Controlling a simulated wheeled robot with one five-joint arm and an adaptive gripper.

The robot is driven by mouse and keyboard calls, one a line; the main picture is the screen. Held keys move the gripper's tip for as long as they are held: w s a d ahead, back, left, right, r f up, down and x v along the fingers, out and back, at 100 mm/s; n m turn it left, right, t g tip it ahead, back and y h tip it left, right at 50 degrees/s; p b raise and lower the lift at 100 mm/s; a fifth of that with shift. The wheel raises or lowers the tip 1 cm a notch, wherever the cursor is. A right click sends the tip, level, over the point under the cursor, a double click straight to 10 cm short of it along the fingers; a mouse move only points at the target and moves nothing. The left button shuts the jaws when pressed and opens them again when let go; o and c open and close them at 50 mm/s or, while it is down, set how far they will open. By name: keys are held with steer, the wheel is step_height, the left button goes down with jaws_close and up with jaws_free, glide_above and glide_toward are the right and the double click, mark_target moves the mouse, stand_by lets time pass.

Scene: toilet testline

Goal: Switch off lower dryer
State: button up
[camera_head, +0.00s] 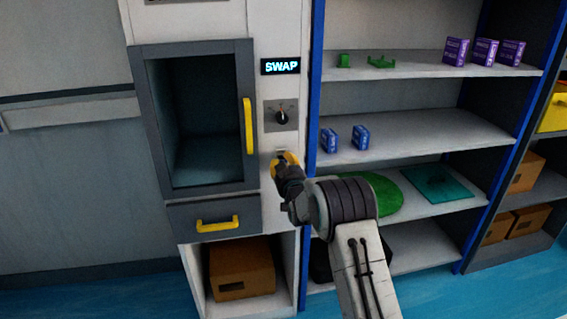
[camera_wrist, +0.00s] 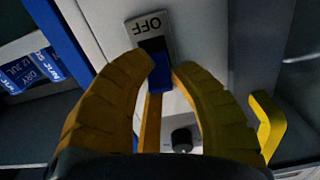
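The lower dryer is a grey-framed cabinet (camera_head: 247,70) with a dark window and a yellow handle (camera_head: 248,126). In the wrist view, a switch plate marked OFF (camera_wrist: 150,24), upside down, has a dark and blue part (camera_wrist: 158,74) between my fingertips. My gripper (camera_wrist: 163,68) has yellow fingers standing apart on either side of the blue part; contact is unclear. In the head view my gripper (camera_head: 284,160) is at the white panel right of the dryer, below the knob (camera_head: 282,117), and hides the switch. The knob also shows in the wrist view (camera_wrist: 181,140).
A display reading SWAP (camera_head: 281,66) is above the knob. A drawer with a yellow handle (camera_head: 217,223) and a cardboard box (camera_head: 241,268) are below. Right of the blue post (camera_head: 315,90), shelves hold blue boxes (camera_head: 345,138), purple boxes (camera_head: 484,51) and green items (camera_head: 381,62).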

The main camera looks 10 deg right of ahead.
jaws_close()
steer(key=shift+f+b, duration=0.2)
steer(key=shift+b, duration=0.45)
steer(key=shift+f+b, duration=0.1)
steer(key=shift+b, duration=0.5)
steer(key=b, duration=0.2)
steer(key=t+b, duration=0.1)
steer(key=b, duration=0.2)
steer(key=shift+f+t, duration=0.3)
steer(key=t+b, duration=0.3)
steer(key=b, duration=0.8)
steer(key=f+t+b, duration=0.1)
steer(key=t+b, duration=0.3)
steer(key=b, duration=0.7)
steer(key=shift+d, duration=0.1)
steer(key=shift+t+b, duration=0.65)
steer(key=shift+t, duration=0.05)
